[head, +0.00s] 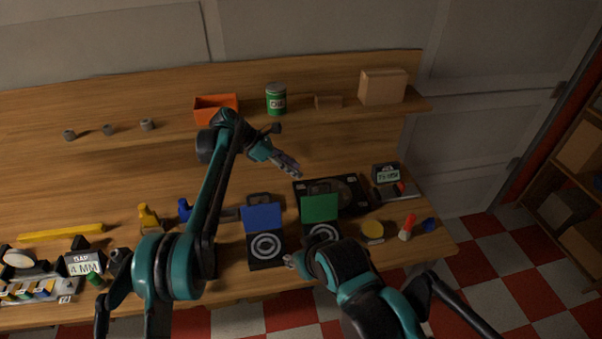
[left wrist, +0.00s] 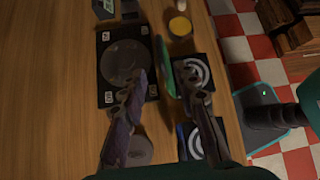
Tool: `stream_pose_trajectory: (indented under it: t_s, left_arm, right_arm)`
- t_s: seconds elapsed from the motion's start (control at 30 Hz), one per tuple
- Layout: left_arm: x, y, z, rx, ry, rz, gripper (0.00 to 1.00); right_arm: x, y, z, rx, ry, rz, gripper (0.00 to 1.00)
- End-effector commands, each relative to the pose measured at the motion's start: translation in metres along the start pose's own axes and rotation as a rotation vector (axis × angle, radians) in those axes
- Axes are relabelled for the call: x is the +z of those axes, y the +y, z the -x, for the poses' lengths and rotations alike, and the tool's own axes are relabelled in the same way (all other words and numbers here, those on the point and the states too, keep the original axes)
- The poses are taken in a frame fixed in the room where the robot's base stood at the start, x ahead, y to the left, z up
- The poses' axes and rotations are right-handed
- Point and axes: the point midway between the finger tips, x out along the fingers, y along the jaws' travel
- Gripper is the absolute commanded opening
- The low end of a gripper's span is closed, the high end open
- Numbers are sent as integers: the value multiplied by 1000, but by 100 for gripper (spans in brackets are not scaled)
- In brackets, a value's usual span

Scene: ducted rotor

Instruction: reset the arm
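My left arm reaches in from the left over the workbench. Its left gripper (head: 287,166) hangs in the air above the bench, behind the green-lidded box. In the left wrist view the two fingers of the left gripper (left wrist: 166,88) are spread with nothing between them. The bench surface and the green lid (left wrist: 165,66) show beyond them. My right arm comes in from the lower right. Its right gripper (head: 292,262) is low at the bench front, beside the blue-lidded box; its fingers are too small and hidden to read.
A blue-lidded box (head: 264,218) and a green-lidded box (head: 320,208) stand open, showing ringed targets. A black plate (head: 360,188) lies behind them. A yellow disc (head: 372,229) and a red-and-white bottle (head: 407,228) are at right. An orange bin (head: 215,106) and green can (head: 276,99) stand on the shelf.

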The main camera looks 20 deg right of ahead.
Motion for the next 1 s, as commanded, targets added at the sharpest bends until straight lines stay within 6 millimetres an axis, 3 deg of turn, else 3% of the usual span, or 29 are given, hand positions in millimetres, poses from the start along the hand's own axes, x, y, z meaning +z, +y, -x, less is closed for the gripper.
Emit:
stream_pose_trajectory:
  t_s: [0.57,0.67,0.77,1.0]
  left_arm:
    - [-2,-1,9,13,7,-16,31]
    - [-8,-6,30,53,33,-75,31]
    - [-22,-17,64,117,85,-179,31]
    - [-73,-74,146,255,286,-489,31]
  right_arm:
    - [1,0,-1,0,0,0,40]
    - [3,0,-4,0,0,0,40]
    - [7,0,-9,0,0,0,40]
    - [15,0,-21,0,0,0,40]
